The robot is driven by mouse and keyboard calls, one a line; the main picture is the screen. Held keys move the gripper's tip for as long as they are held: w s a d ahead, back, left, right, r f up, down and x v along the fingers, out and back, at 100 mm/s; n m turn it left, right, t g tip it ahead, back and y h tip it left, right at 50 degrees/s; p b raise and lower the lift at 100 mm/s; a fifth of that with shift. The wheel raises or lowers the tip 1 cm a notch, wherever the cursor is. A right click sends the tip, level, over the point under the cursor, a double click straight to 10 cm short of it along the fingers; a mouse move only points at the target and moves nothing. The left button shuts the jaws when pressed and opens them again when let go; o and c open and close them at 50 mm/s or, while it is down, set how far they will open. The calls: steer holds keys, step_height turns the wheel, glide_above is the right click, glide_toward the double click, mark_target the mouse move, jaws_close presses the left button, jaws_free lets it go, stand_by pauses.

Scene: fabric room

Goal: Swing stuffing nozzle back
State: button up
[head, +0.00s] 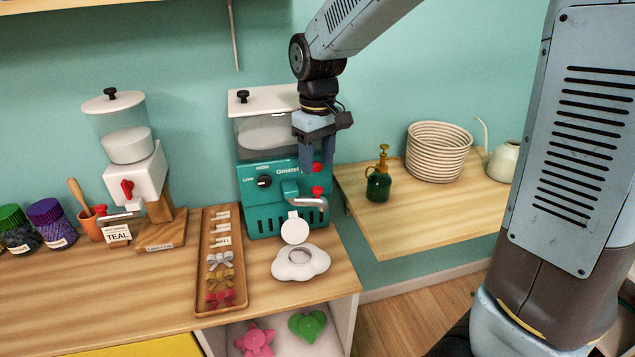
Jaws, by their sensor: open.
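The teal stuffing machine (258,196) stands on the wooden counter against the wall, with a clear hopper and white lid on top. Its metal nozzle (308,202) sticks out at the front right, with a red knob (317,191) above it. A second red knob (317,167) shows higher, between or just behind my fingers. My gripper (317,172) points down at the machine's right front, open, its fingertips close above the nozzle. I cannot tell whether it touches. A white cloud-shaped cushion (300,263) with a round opening and a raised flap lies below the nozzle.
A wooden tray (207,299) of bows and labels lies left of the cushion. A white dispenser (150,175) and jars (52,222) stand further left. A green spray bottle (378,180) and coiled basket (438,150) stand on the right table, whose front is clear.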

mark_target(317, 188)
step_height(317, 188, down, 7)
steer(key=shift+r, duration=0.1)
stand_by(0.4)
jaws_close()
stand_by(0.4)
